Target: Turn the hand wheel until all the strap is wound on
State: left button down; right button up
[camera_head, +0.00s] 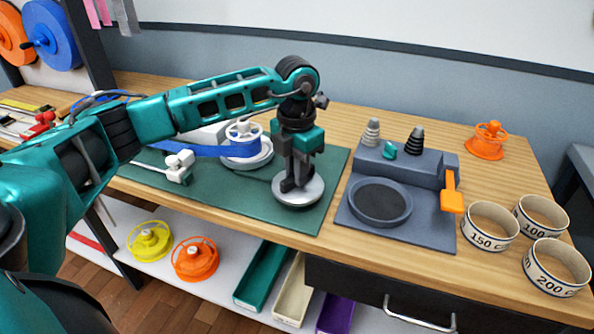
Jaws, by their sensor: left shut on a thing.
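The blue strap (188,150) runs from the left, past a small white fitting (179,167), to a white spool (250,161) with a spoked top on the green mat. The hand wheel (311,193), a flat light-grey disc, lies at the mat's front right. My left gripper (291,186) points down over the hand wheel and is shut on it; the fingers hide the part they hold. How much strap is on the spool is hard to tell, as my left arm covers some of it. My right gripper is not in view.
Right of the mat is a grey station (428,225) with a round recess and orange lever (452,195). Several labelled round tubs, such as one tub (490,226), stand at the right. Yellow and orange spools and trays sit on the shelf below.

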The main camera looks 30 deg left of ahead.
pick_arm(q)
jog(key=m+b, duration=0.1)
jog(key=m, duration=0.6)
jog(key=shift+a, duration=0.1)
jog(key=m, duration=0.3)
jog(key=shift+w+b, duration=0.1)
jog(key=shift+b, duration=0.2)
jog(key=m, duration=0.2)
jog(key=shift+m, duration=0.4)
jog(key=m+b, duration=0.1)
jog(key=m, duration=0.3)
jog(key=shift+w+m, duration=0.1)
jog(key=shift+m, duration=0.2)
jog(key=m, duration=0.4)
jog(key=shift+w+m+b, duration=0.1)
jog(key=shift+m+b, duration=0.2)
jog(key=shift+b, duration=0.05)
jog(key=shift+m, duration=2.3)
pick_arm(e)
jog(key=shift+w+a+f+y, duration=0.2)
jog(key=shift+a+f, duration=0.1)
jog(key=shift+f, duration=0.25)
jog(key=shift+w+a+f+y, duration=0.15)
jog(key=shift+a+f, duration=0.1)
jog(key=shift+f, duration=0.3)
pick_arm(q)
jog(key=c, duration=1.1)
grip_release()
